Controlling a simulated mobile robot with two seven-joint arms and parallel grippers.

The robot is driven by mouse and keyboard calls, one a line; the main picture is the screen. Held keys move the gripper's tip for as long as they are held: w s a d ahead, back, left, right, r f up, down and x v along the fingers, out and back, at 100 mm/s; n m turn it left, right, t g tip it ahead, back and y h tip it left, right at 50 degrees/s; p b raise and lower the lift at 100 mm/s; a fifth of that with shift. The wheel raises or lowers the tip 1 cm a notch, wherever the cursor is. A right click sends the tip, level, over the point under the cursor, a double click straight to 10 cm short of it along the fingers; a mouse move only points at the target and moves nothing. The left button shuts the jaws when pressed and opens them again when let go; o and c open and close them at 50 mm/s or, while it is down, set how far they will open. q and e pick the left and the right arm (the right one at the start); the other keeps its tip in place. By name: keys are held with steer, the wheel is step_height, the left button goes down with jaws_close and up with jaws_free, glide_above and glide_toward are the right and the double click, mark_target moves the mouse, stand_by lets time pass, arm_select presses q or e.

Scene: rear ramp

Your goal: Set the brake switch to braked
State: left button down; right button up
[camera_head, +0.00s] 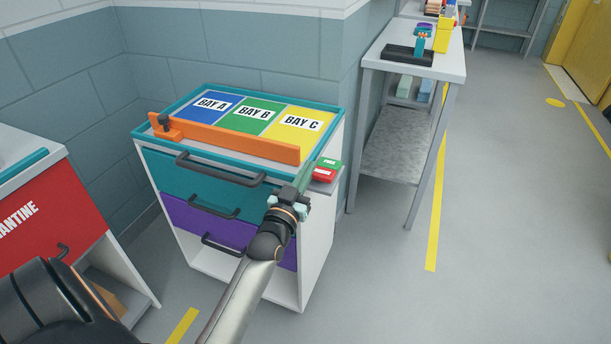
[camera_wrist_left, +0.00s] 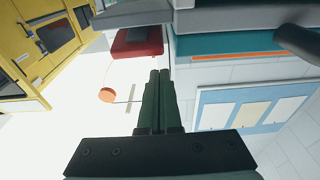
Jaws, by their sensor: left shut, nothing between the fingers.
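The brake switch (camera_head: 326,169) is a small block on a grey bracket at the right front corner of the bay cabinet. Its far half is green and its near half is red, each with a small pale label too small to read. My left gripper (camera_head: 309,166) is shut and empty, its fingertips just left of the switch; I cannot tell if they touch it. In the left wrist view the shut fingers (camera_wrist_left: 159,75) point up the picture, with the red part of the switch (camera_wrist_left: 138,48) ahead and slightly left. My right gripper is not in view.
The cabinet (camera_head: 314,228) has teal and purple drawers with dark handles. An orange bar (camera_head: 230,139) lies along its front top edge, before Bays A, B and C. A red quarantine unit (camera_head: 50,217) stands left, a grey table (camera_head: 445,62) behind right. The right floor is clear.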

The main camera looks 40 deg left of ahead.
arm_select(q)
steer(key=shift+s+f+b, duration=0.1)
steer(key=shift+f+b, duration=0.25)
steer(key=shift+f, duration=0.3)
arm_select(e)
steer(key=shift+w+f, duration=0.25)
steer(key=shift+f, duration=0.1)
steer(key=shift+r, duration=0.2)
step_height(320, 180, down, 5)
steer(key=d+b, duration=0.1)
steer(key=b, duration=0.5)
arm_select(q)
steer(key=f+t+b, duration=0.1)
steer(key=t, duration=0.1)
steer(key=f+t+b, duration=0.1)
steer(key=f, duration=0.1)
steer(key=shift+s+d+f+t, duration=0.15)
steer(key=shift+s+t, duration=0.25)
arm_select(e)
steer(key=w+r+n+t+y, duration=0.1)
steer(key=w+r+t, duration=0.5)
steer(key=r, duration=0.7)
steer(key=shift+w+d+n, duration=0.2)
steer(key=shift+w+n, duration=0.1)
